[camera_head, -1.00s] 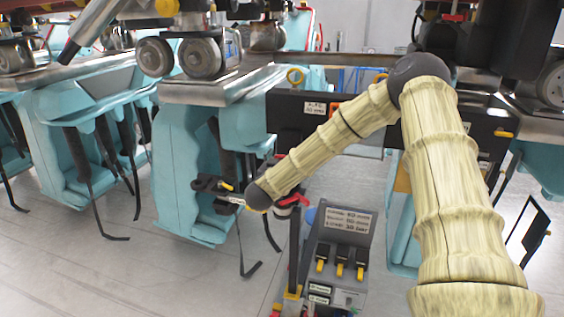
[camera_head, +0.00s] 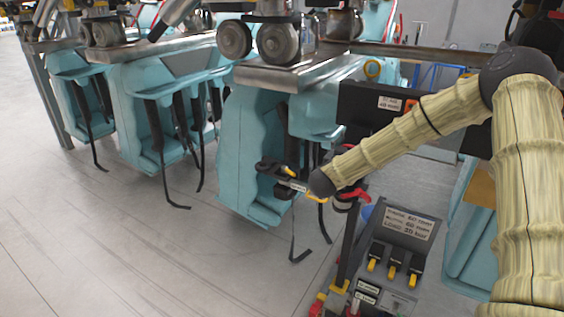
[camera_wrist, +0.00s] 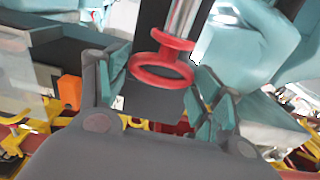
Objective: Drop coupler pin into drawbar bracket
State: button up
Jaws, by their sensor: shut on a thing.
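The coupler pin, with a red ring handle (camera_wrist: 160,70) and a bright metal shaft (camera_wrist: 183,20), shows in the wrist view between my gripper's (camera_wrist: 158,98) teal-padded fingers. My gripper is shut on it at the ring end. The shaft runs up out of the picture, so its far end is hidden there. I cannot pick out the drawbar bracket for certain in either view.
A grey control stand (camera_head: 408,225) with black and yellow levers is below and right of my gripper. A black labelled beam (camera_head: 375,103) is behind my forearm. Teal seats (camera_head: 250,150) with dangling straps hang under the wheeled track. The floor (camera_head: 150,250) at left is clear.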

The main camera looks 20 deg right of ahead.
jog(key=shift+f, duration=0.15)
notch_tip(320, 180, down, 12)
jog(key=b, duration=0.7)
dwell(2.3)
jog(key=o, duration=1.4)
jog(key=shift+c, duration=0.2)
jog(key=shift+a, duration=0.15)
